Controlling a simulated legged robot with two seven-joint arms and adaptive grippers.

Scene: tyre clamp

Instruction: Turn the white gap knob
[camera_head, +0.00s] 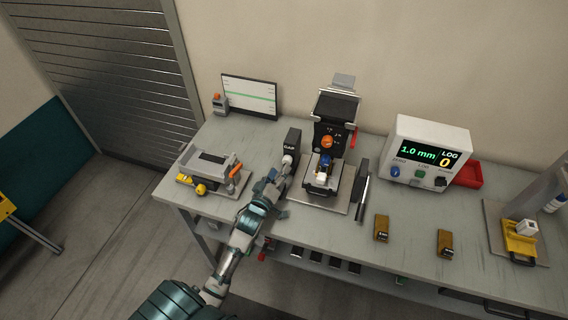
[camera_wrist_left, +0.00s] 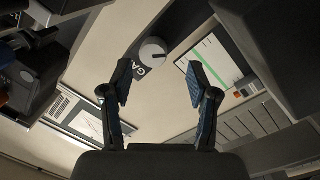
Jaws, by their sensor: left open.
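The white gap knob (camera_head: 287,160) is on the front of a small black box (camera_head: 292,141) marked GAP, left of the black clamp machine (camera_head: 333,125). In the left wrist view the round white knob (camera_wrist_left: 153,52) sits beyond my fingertips, roughly between them in the picture, with part of the GAP lettering beside it. My left gripper (camera_head: 281,174) is just in front of the knob; it also shows in the left wrist view (camera_wrist_left: 160,82), open, with nothing between its blue-padded fingers. My right gripper is not in view.
A grey fixture (camera_head: 211,166) with yellow and orange parts stands left of my left arm. A display box (camera_head: 428,150) reading 1.0 mm stands to the right. Two brown blocks (camera_head: 381,228) (camera_head: 445,243) lie at front right. A screen (camera_head: 249,96) stands at the back.

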